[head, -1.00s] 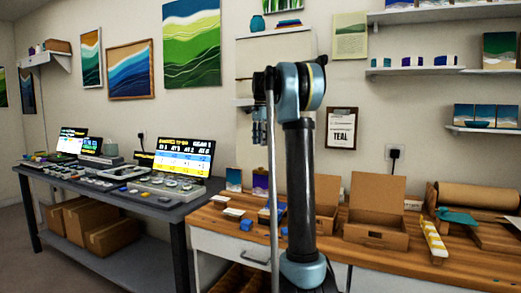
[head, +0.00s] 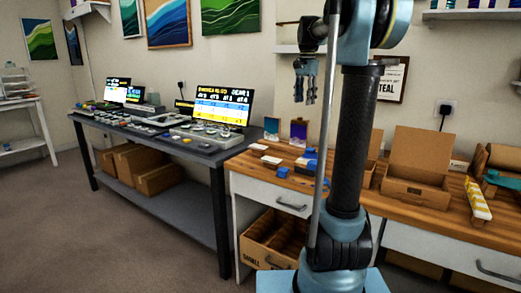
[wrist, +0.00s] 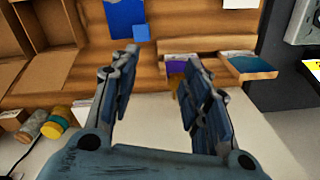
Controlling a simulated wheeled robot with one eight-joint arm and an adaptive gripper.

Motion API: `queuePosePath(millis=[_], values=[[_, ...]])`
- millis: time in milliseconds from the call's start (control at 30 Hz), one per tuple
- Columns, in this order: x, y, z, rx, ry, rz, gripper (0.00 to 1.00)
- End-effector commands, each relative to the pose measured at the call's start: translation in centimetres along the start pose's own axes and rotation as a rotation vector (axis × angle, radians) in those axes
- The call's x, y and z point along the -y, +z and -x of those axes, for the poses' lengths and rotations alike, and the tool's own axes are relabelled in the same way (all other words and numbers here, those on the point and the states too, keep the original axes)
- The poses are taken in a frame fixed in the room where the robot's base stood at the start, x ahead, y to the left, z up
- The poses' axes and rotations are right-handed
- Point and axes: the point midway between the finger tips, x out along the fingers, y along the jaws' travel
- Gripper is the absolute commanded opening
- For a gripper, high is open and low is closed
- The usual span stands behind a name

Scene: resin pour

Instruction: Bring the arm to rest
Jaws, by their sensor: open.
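My gripper (head: 306,80) hangs fingers-down above the wooden workbench in the head view, beside my raised arm. In the wrist view my gripper (wrist: 158,75) shows its two fingers spread apart with nothing between them. Beyond the fingertips lies the wooden bench top (wrist: 190,50), with a blue card (wrist: 122,18) and a small blue block (wrist: 141,33) on it. My gripper appears clear of the bench and of everything on it. My arm hides part of the bench and wall in the head view.
Open cardboard boxes (head: 412,172) stand on the bench, right of my arm. A dark table (head: 150,142) with screens and several devices stands to the left. A box with dividers (head: 272,240) sits under the bench. The floor (head: 90,240) at front left is clear.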

Motion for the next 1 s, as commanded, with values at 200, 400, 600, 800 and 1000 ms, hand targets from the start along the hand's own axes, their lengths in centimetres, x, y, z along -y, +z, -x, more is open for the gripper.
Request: queuePosePath(millis=[200,400,600,800,1000], values=[[-4.2,3.4,-2.1,-0.014,-0.015,0.115,0.43],[-7.8,6.3,-4.6,-0.028,-0.027,0.223,0.43],[-11.5,9.3,-7.5,-0.043,-0.038,0.329,0.43],[-15.1,12.1,-10.8,-0.06,-0.047,0.436,0.43],[-18.6,15.0,-14.7,-0.077,-0.054,0.543,0.43]])
